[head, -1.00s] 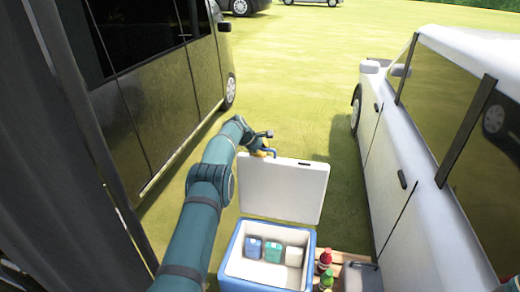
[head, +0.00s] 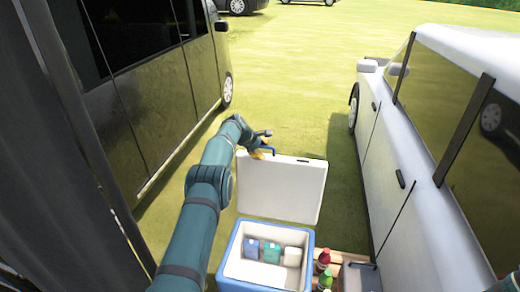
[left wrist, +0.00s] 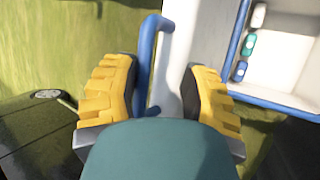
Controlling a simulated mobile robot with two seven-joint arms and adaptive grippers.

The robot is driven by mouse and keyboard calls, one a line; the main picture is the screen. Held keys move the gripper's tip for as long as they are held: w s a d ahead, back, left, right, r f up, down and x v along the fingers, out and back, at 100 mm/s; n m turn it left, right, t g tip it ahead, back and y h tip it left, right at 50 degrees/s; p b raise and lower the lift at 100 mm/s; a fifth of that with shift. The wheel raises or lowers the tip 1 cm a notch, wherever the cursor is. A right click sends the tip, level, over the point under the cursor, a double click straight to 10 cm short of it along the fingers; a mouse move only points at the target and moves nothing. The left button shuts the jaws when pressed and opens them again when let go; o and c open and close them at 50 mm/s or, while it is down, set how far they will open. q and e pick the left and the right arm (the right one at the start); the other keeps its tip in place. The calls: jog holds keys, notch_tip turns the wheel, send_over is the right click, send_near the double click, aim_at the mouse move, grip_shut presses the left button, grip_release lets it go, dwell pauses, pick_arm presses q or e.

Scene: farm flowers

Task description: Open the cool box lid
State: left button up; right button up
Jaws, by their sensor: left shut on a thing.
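The cool box (head: 232,268) is blue outside and white inside, low in the head view. Its white lid (head: 282,190) stands up and tilts back behind the box, so the inside is in view. Several small blue, teal and white items lie in the box. My left gripper (head: 262,152) is at the lid's upper left corner. In the left wrist view, its yellow fingers (left wrist: 158,95) are on either side of the blue handle (left wrist: 147,60), which runs along the white lid (left wrist: 180,50). The box interior (left wrist: 280,60) shows at the upper right there. My right gripper is out of view.
A dark van (head: 165,90) stands at the left and a white car (head: 420,150) at the right. Red-capped and green bottles (head: 323,262) stand on wooden slats (head: 340,258) just right of the box. Grass (head: 300,80) is clear behind the lid.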

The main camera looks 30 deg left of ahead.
pick_arm(q)
jog(key=shift+a, duration=0.1)
jog(key=shift+v, duration=0.95)
jog(key=v, duration=1)
jog(key=shift+s, duration=0.1)
jog(key=s+d+f+m+g+b, duration=0.1)
jog(key=s+d+f+m+b, duration=0.1)
jog(key=s+d+f, duration=0.45)
jog(key=s+d+f+m+g+b, duration=0.1)
jog(key=s+d+f+m, duration=0.15)
jog(key=f, duration=0.75)
jog(key=s+d+f+m+g+b, duration=0.1)
jog(key=s+d+f+m+b, duration=0.15)
jog(key=d+f, duration=0.45)
jog(key=s+d+f+m+b, duration=0.1)
jog(key=s+d+f+m, duration=0.2)
jog(key=s, duration=0.6)
jog(key=s+d+f+m+g+b, duration=0.1)
jog(key=s+d+f+m+b, duration=0.1)
jog(key=s+d+f+m, duration=0.2)
jog(key=s+d+f+m+b, duration=0.1)
jog(key=s+d+f+m, duration=0.2)
jog(key=s+d, duration=0.6)
jog(key=s+f, duration=0.1)
jog(key=s, duration=0.4)
jog(key=shift+s+f+m+g+h, duration=0.15)
jog(key=shift+s+m+g+h, duration=0.15)
jog(key=shift+s+g, duration=0.1)
